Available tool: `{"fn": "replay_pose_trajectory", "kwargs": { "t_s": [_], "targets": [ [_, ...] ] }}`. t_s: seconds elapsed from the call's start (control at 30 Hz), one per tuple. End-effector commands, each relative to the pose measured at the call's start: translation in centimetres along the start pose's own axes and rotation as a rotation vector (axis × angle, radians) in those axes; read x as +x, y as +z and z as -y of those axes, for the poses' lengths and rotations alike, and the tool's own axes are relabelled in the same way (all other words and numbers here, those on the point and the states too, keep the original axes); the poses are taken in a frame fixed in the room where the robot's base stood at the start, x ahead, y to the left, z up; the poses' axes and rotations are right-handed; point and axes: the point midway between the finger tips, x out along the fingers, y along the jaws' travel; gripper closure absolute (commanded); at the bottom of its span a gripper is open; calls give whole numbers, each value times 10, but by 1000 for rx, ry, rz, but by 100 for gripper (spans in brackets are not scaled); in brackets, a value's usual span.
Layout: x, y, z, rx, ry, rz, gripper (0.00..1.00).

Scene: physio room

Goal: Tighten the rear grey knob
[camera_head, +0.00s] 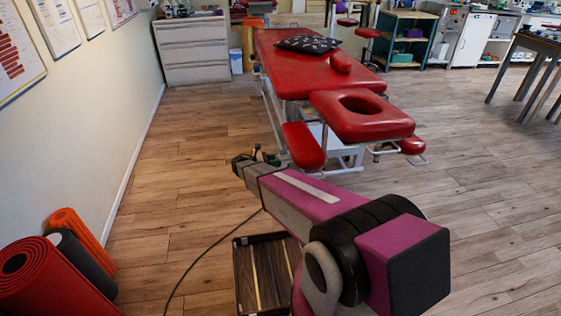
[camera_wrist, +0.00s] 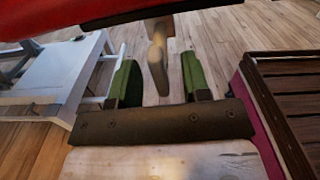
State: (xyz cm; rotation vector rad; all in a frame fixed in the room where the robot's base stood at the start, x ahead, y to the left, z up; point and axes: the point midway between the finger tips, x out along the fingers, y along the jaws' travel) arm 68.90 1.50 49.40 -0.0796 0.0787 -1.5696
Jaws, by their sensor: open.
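The red treatment table (camera_head: 305,70) stands ahead on a white metal frame, and its near headrest has a face hole. My gripper (camera_head: 256,155) is beside the small red armrest pad at the table's near left corner. In the wrist view my gripper (camera_wrist: 160,80) has its two green fingers apart. A pale grey-beige, knob-like piece on a stem (camera_wrist: 158,62) shows between and beyond the fingertips, below a red pad (camera_wrist: 60,14). I cannot tell whether it is the rear grey knob. No contact with the fingers is visible. No grey knob can be made out in the head view.
A slatted wooden crate (camera_head: 240,278) is on the floor beneath my arm. A dark cable runs along the floor. Rolled mats (camera_head: 45,275) stand at the lower left by the wall. White table-frame bars (camera_wrist: 95,75) are left of the fingers.

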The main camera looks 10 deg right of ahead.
Motion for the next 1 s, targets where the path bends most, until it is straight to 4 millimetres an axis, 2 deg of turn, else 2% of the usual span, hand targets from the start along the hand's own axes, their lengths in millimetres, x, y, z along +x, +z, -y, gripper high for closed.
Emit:
{"fn": "replay_pose_trajectory", "kwargs": {
  "t_s": [0.2, 0.53, 0.57, 0.6, 0.7, 1.0],
  "targets": [
    [20, 0, 0, 0, -1, -1, 57],
    [24, 0, 0, 0, 0, -1, 57],
    [23, 0, 0, 0, 0, -1, 60],
    [23, 0, 0, 0, 0, -1, 73],
    [23, 0, 0, 0, 0, -1, 100],
    [23, 0, 0, 16, 0, -1, 100]
  ]
}}
